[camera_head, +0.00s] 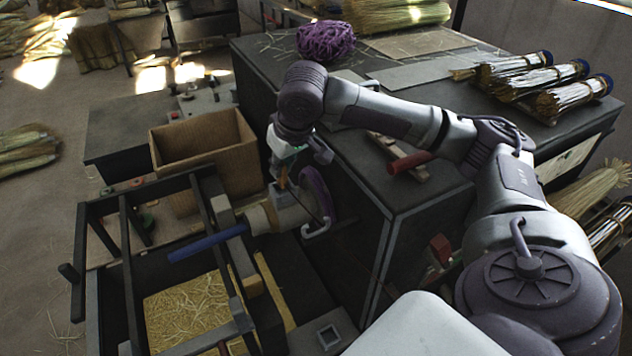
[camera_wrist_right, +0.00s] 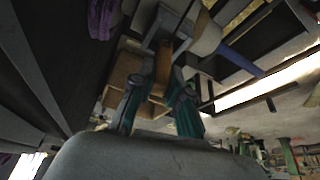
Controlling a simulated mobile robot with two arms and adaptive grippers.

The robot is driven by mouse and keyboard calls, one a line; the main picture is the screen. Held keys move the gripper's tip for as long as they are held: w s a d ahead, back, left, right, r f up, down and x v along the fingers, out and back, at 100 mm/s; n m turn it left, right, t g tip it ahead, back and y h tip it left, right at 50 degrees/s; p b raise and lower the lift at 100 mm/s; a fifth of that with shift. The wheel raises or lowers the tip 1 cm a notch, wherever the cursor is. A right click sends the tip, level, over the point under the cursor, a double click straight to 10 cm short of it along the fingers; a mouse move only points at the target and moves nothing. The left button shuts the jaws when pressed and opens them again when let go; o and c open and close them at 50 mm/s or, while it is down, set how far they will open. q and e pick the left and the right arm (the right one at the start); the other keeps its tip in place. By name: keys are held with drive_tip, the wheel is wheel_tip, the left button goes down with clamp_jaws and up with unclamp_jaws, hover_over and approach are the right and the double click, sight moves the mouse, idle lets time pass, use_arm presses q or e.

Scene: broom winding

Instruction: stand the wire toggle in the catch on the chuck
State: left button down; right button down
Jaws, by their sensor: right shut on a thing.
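My right gripper (camera_head: 283,168) reaches down over the winding machine from the right. It is shut on a narrow orange-brown piece (camera_head: 281,180), apparently the wire toggle. In the right wrist view the piece (camera_wrist_right: 164,62) shows between the two teal fingers (camera_wrist_right: 160,95), close to a grey bracket (camera_wrist_right: 168,22). The chuck (camera_head: 286,212) is just below the gripper, beside a purple disc (camera_head: 317,192). The catch cannot be made out clearly, and I cannot tell whether the toggle touches it. My left gripper is out of view.
A blue-handled broom part (camera_head: 208,242) points left from the chuck. An open cardboard box (camera_head: 205,150) stands behind, and a dark frame (camera_head: 130,250) stands at the left. A pale bent rod (camera_head: 318,228) juts out right of the chuck. A red-handled tool (camera_head: 408,162) lies on the dark bench.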

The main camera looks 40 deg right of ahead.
drive_tip(key=shift+f, duration=0.1)
drive_tip(key=shift+f, duration=0.85)
drive_tip(key=c, duration=1.1)
unclamp_jaws()
drive_tip(key=shift+o, duration=0.2)
